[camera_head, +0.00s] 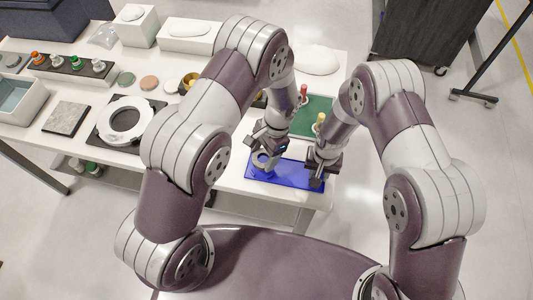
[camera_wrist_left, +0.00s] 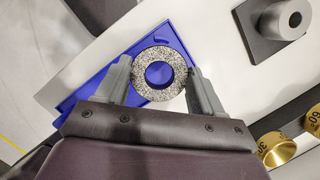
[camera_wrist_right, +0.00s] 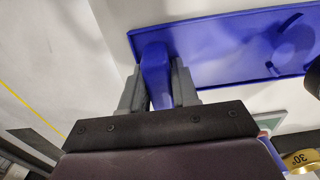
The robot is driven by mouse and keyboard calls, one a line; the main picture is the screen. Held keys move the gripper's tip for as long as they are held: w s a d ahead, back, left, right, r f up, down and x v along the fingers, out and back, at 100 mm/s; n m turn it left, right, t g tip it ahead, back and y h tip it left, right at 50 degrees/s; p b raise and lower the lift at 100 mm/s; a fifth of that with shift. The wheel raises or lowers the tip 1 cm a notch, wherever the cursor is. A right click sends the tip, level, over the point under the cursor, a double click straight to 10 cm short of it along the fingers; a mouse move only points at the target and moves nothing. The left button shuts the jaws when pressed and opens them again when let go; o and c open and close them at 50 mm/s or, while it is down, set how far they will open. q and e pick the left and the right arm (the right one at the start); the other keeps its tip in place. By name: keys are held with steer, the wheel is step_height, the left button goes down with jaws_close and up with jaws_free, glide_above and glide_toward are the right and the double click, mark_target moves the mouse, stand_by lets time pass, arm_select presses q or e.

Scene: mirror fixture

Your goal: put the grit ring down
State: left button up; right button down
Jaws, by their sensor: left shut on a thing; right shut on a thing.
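The grit ring (camera_wrist_left: 159,53) is a speckled grey ring with an open centre, held between the fingers of my left gripper (camera_wrist_left: 160,82). In the head view my left gripper (camera_head: 263,158) is over the left part of the blue tray (camera_head: 285,176). Blue shows through the ring's hole; I cannot tell if the ring touches the tray. My right gripper (camera_head: 318,172) is at the tray's right end. In the right wrist view, it (camera_wrist_right: 158,85) is shut on a raised blue grip (camera_wrist_right: 156,65) of the tray (camera_wrist_right: 220,50).
The white table (camera_head: 232,180) carries a white ring on a black plate (camera_head: 125,120), a grey stone tile (camera_head: 66,118), and a green mat (camera_head: 312,117). Gold cups (camera_wrist_left: 277,148) and a grey block with a cylinder (camera_wrist_left: 275,30) stand near the left gripper.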

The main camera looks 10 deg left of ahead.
arm_select(q)
step_height(320, 180, down, 4)
steer(key=shift+s, duration=0.1)
arm_select(e)
steer(key=shift+s, duration=0.15)
arm_select(q)
steer(key=shift+f, duration=0.1)
